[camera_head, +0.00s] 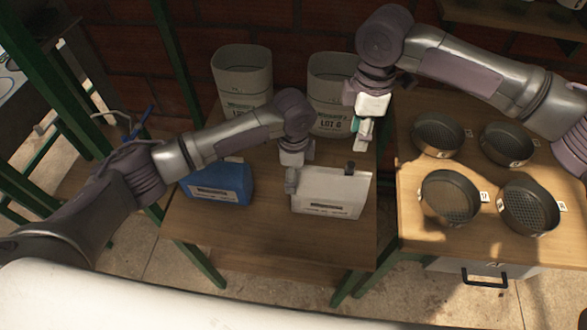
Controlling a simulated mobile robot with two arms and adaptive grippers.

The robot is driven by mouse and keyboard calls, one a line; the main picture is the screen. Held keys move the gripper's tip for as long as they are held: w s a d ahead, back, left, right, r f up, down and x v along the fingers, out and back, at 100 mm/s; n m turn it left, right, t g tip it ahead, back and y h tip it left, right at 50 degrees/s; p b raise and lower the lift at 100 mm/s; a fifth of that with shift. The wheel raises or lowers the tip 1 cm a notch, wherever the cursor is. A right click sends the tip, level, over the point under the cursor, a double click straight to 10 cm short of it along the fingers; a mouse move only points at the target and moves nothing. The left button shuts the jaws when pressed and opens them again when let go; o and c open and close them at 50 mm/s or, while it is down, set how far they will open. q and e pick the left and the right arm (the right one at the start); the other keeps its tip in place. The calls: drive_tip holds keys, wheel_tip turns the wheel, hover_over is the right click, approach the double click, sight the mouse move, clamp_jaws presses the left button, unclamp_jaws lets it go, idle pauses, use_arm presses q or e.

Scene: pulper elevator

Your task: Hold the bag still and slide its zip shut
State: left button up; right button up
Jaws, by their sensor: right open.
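A white bag (332,193) with a dark printed line on its front stands upright on the wooden table. A small dark piece (350,167), perhaps the zip slider, sits at its top right corner. My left gripper (291,182) is at the bag's upper left end, seeming to touch it; its fingers are too small to read. My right gripper (363,138) is open and empty, above and behind the bag's right end, in front of a grey bin. How far the zip is closed cannot be seen.
Two grey labelled bins (242,75) (328,70) stand behind. Several round dark sieves (450,197) sit on the right-hand table (415,230). The front of the middle table (270,240) is clear.

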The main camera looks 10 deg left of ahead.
sight(352, 164)
use_arm(q)
clamp_jaws()
use_arm(e)
drive_tip(key=shift+o, duration=0.4)
drive_tip(key=shift+m, duration=0.7)
wheel_tip(352, 164, down, 10)
drive_tip(key=shift+f, duration=0.15)
clamp_jaws()
